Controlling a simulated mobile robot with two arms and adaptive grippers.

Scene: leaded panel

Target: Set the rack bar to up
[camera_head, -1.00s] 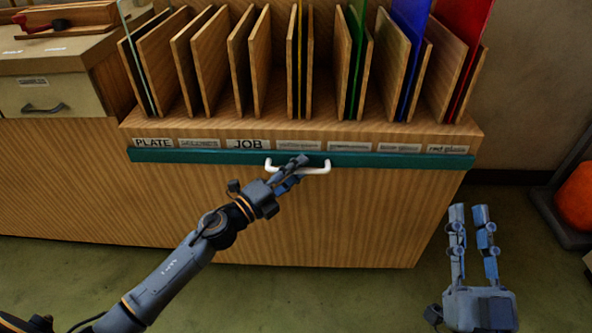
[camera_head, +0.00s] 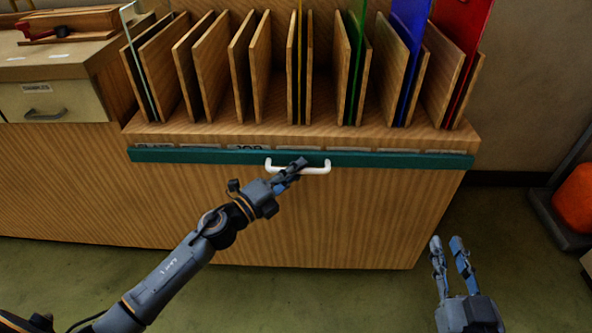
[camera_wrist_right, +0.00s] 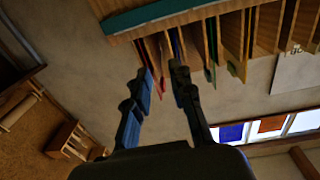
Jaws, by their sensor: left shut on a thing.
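The rack bar (camera_head: 220,156) is a long teal strip across the front of the wooden rack in the head view. A white handle (camera_head: 318,169) is fixed at its middle. My left gripper (camera_head: 297,166) is shut on the handle, and its fingers hide part of it. The bar now covers the lower part of the label row. My right gripper (camera_head: 447,246) is open and empty at the lower right, apart from the rack. It also shows open in the right wrist view (camera_wrist_right: 160,72), where the teal bar (camera_wrist_right: 150,17) crosses the top.
The rack's wooden dividers (camera_head: 240,60) stand above the bar with clear, yellow, green, blue (camera_head: 412,50) and red glass sheets between them. A drawer cabinet (camera_head: 50,100) stands at the left. An orange object (camera_head: 575,198) is at the right edge. The floor in front is clear.

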